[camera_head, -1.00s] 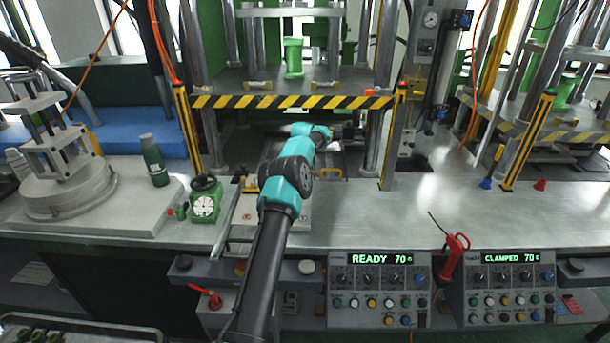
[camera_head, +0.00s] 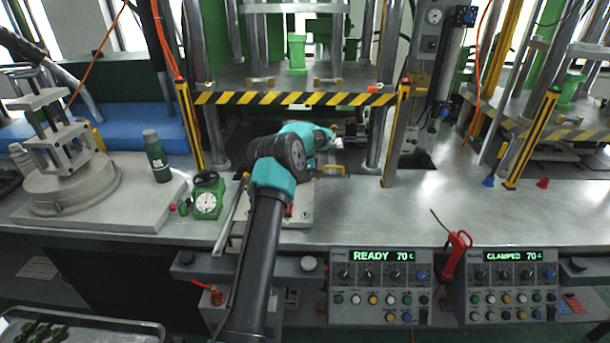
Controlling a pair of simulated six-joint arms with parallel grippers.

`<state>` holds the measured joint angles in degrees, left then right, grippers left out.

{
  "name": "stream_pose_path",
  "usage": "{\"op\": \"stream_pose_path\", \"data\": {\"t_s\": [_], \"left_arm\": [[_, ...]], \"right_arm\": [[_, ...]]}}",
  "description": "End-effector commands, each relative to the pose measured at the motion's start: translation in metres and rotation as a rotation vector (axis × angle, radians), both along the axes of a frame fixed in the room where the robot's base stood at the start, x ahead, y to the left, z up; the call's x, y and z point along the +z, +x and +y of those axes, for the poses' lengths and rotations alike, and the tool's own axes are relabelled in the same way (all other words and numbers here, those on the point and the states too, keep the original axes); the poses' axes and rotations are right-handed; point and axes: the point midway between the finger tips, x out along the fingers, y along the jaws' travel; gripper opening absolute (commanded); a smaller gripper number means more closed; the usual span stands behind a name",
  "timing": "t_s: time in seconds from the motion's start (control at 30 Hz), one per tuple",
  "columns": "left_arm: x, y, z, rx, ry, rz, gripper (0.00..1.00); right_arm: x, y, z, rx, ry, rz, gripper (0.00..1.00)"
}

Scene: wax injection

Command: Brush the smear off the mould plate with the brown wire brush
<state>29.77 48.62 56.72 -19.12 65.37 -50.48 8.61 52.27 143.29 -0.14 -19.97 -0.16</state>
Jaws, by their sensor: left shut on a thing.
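I cannot make out the smear, nor whether the brush touches the plate. My right gripper is not in view.
The striped bar (camera_head: 290,98) and the press columns hem in the arm. A green gauge (camera_head: 206,201) and an oil bottle (camera_head: 156,157) stand to the left. A control panel (camera_head: 380,285) below reads READY 70.

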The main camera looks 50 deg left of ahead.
Motion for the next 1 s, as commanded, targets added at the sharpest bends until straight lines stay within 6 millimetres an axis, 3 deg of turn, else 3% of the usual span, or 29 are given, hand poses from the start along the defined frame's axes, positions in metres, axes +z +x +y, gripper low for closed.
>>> {"op": "stream_pose_path", "data": {"t_s": [0.37,1.0], "left_arm": [[-0.004,-0.004,-0.005,0.001,-0.006,0.005,0.00],[-0.002,-0.028,-0.028,0.000,-0.007,0.007,0.00]], "right_arm": [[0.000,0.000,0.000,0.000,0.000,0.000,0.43],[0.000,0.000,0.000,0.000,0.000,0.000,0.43]]}}
